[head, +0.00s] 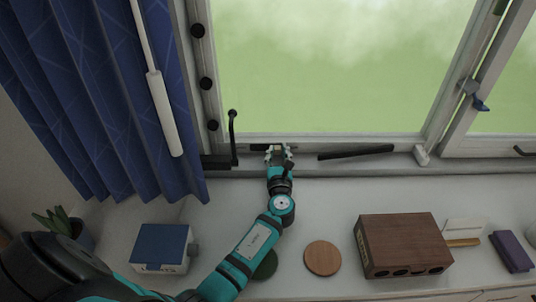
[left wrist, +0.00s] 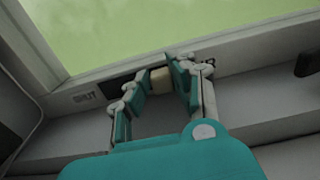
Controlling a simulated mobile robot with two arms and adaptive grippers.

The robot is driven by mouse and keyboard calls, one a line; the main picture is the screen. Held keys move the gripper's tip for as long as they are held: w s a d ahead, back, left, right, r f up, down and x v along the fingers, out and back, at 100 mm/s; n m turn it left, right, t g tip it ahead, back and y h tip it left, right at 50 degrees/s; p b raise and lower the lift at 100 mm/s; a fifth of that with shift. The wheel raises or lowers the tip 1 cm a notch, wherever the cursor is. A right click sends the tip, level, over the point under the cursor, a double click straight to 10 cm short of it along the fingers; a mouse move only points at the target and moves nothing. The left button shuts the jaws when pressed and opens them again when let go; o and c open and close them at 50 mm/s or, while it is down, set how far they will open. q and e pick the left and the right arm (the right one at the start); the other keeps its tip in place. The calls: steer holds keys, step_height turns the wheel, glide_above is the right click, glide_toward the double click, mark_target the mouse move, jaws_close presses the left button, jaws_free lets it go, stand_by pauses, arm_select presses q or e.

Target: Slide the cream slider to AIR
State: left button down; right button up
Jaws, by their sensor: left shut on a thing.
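The cream slider (left wrist: 161,81) sits on the lower window frame, between the fingertips of my left gripper (left wrist: 164,84). The left gripper is shut on it. In the head view my left gripper (head: 279,152) reaches the bottom rail of the window, and its fingers largely hide the slider. A dark slot (left wrist: 122,86) shows left of the slider, beside a label that seems to read SHUT (left wrist: 84,98). No AIR label can be made out. My right gripper is not in view.
A black handle (head: 233,138) stands left of the gripper and a dark bar (head: 356,152) lies to the right on the frame. On the white surface are a blue-topped box (head: 160,243), a round wooden disc (head: 323,258) and a brown block (head: 404,239). A blue curtain (head: 120,90) hangs at left.

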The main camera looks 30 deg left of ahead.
arm_select(q)
steer(key=shift+d, duration=0.1)
steer(key=c, duration=1.5)
jaws_free()
steer(key=o, duration=0.4)
steer(key=shift+w+d, duration=0.1)
steer(key=shift+d, duration=0.05)
steer(key=shift+s, duration=0.3)
steer(key=v, duration=1.1)
steer(key=shift+s+d, duration=0.15)
steer(key=shift+s, duration=0.05)
